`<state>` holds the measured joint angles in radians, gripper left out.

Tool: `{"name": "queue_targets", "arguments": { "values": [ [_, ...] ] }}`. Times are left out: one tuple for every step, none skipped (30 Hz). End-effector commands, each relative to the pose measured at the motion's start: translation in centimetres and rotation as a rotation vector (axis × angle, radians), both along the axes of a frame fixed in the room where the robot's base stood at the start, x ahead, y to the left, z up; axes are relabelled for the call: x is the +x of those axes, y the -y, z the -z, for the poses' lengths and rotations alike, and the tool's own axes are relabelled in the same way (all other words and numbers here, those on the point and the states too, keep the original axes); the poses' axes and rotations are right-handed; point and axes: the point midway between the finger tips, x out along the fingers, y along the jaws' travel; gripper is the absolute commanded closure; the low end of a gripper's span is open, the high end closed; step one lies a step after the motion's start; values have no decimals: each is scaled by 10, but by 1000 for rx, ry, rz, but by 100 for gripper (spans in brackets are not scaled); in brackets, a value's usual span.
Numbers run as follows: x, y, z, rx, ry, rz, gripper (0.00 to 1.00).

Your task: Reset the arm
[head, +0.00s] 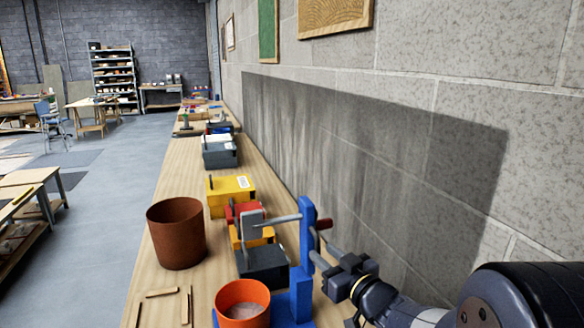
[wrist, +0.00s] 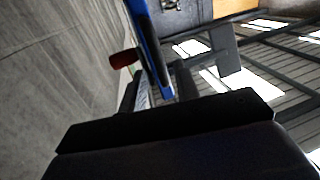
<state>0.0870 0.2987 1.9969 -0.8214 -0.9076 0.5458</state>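My gripper (head: 324,257) is at the lower right of the head view, on the wall side of a blue upright post (head: 307,235). In the wrist view, my gripper (wrist: 158,85) has its two dark fingers apart, so it looks open. The blue post (wrist: 147,42) shows in line with the gap between them; I cannot tell whether either finger touches it. A dark red handle (wrist: 123,58) is beside the left finger. It also shows in the head view (head: 323,223), on the wall side of the post.
On the long workbench (head: 178,178) by the wall stand a rust-brown pot (head: 176,236), an orange pot (head: 243,306), a yellow box (head: 230,196) and a dark block (head: 262,264). Thin wood strips (head: 160,293) lie in front. The wall (head: 430,150) is close on the right.

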Motion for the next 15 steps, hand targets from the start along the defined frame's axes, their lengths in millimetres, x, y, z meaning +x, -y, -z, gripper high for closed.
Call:
{"name": "queue_targets", "arguments": {
  "values": [
    [8,-6,-1,0,-4,-4,70],
    [12,-9,0,0,-4,-3,70],
    [18,-12,-1,-1,-2,-4,70],
    [23,-15,-1,0,-2,-4,70],
    [27,-17,-1,1,-3,-3,70],
    [31,-20,0,0,-2,-3,70],
    [32,-21,0,-13,3,-3,70],
    [30,-21,1,-36,10,-2,70],
    [30,-22,1,-57,18,-2,70],
    [30,-22,1,-69,21,-2,70],
    [29,-22,2,-79,25,-1,70],
    [29,-23,2,-90,28,-1,70],
    [29,-23,2,-95,30,-1,70],
    [29,-23,2,-98,30,-1,70],
    [29,-23,2,-100,31,-1,70]
  ]
}}
